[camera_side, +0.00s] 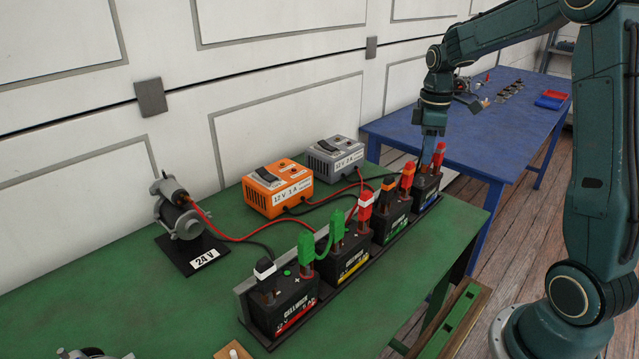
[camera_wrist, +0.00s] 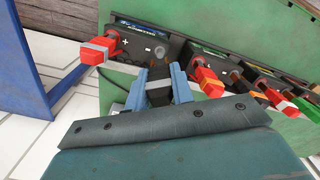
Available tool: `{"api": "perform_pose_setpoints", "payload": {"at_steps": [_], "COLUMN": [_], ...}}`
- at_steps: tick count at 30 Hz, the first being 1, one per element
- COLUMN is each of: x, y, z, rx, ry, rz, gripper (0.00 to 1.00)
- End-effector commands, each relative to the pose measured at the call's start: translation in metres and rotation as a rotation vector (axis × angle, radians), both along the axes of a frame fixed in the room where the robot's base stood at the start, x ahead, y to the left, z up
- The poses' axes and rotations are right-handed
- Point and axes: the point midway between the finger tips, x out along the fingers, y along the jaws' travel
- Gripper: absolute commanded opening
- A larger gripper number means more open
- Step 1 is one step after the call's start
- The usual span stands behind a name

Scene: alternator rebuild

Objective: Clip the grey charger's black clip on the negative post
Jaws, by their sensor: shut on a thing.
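My gripper (camera_wrist: 159,80) is shut on a black clip (camera_wrist: 157,94), whose dark body shows between the blue fingers. In the side view my gripper (camera_side: 429,152) points down over the far battery (camera_side: 427,190), which has a blue label. In the wrist view this battery (camera_wrist: 136,28) carries a red clip with a grey band (camera_wrist: 98,51) on the post by the plus mark. Its other post (camera_wrist: 160,51) looks like a bare grey stub, just beyond my fingertips and apart from the clip. The grey charger (camera_side: 335,158) stands behind the batteries. The clip is mostly hidden in the side view.
The orange charger (camera_side: 277,188) stands left of the grey one. Leads cross the green bench (camera_side: 120,275). A motor (camera_side: 180,210) stands at left. A blue table (camera_side: 480,125) lies behind.

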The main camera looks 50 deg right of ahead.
Motion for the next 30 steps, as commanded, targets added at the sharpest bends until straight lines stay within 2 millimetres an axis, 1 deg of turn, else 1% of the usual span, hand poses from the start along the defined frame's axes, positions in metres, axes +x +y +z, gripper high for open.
{"api": "perform_pose_setpoints", "payload": {"at_steps": [1,5,19,30], "x": [0.000,0.000,0.000,0.000], "y": [0.000,0.000,0.000,0.000], "z": [-0.004,-0.009,-0.011,-0.023], "rx": [0.000,0.001,0.001,0.001], "ry": [0.001,0.001,0.001,0.001], "rz": [0.000,0.000,0.000,0.000], "gripper": [0.12,0.12,0.12,0.12]}}
